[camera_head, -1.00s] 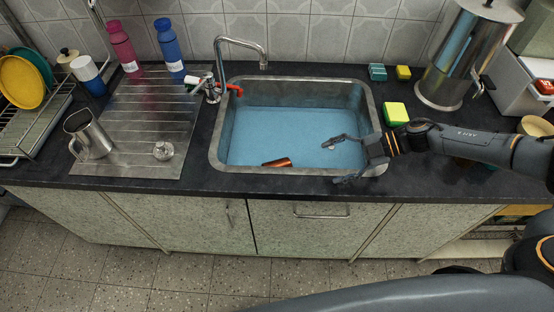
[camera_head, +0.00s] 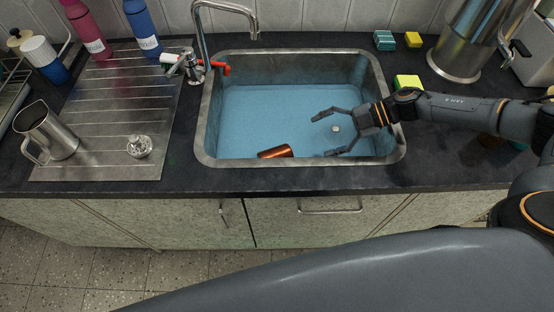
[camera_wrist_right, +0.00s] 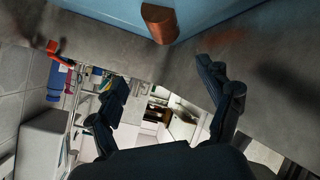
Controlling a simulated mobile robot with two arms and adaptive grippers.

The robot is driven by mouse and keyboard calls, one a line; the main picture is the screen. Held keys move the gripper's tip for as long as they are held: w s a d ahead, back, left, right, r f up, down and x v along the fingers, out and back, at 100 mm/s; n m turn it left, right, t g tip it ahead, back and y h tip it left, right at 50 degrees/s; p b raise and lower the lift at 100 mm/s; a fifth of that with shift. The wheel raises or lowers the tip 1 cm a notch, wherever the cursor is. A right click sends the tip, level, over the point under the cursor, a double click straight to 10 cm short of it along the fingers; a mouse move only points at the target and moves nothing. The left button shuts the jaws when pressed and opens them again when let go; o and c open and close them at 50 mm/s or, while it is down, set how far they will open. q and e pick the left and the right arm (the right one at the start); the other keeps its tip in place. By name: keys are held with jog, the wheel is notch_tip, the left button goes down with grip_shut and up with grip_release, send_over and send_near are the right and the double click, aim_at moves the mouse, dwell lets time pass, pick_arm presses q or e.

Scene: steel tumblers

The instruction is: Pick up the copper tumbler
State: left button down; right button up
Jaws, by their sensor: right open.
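The copper tumbler (camera_head: 275,152) lies on its side in the steel sink (camera_head: 208,130), near the front wall. Its lower part is hidden by the sink's front rim. It also shows in the right wrist view (camera_wrist_right: 159,23) at the top edge. My right gripper (camera_head: 324,134) is over the right part of the sink, to the right of the tumbler and apart from it. Its two fingers are spread open with nothing between them; they also show in the right wrist view (camera_wrist_right: 160,85). My left gripper is not in view.
A tap (camera_head: 200,40) with a red-tipped lever stands behind the sink's left side. A steel jug (camera_head: 58,138) and a small glass item (camera_head: 138,146) stand on the drainboard (camera_head: 110,165). A yellow-green sponge (camera_head: 408,83) lies right of the sink, near my arm.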

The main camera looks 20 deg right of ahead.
aim_at(285, 154)
jog(key=x, duration=0.6)
jog(key=f+x, duration=0.1)
jog(key=x, duration=0.2)
jog(key=shift+d+f+b, duration=0.2)
jog(key=shift+d+b, duration=0.05)
jog(key=shift+b, duration=0.05)
jog(key=shift+d+f+x, duration=0.1)
jog(key=shift+f+x, duration=0.1)
jog(key=shift+x, duration=1.15)
jog(key=shift+d+f+x, duration=0.15)
jog(key=shift+f+x, duration=0.05)
jog(key=shift+x, duration=1.15)
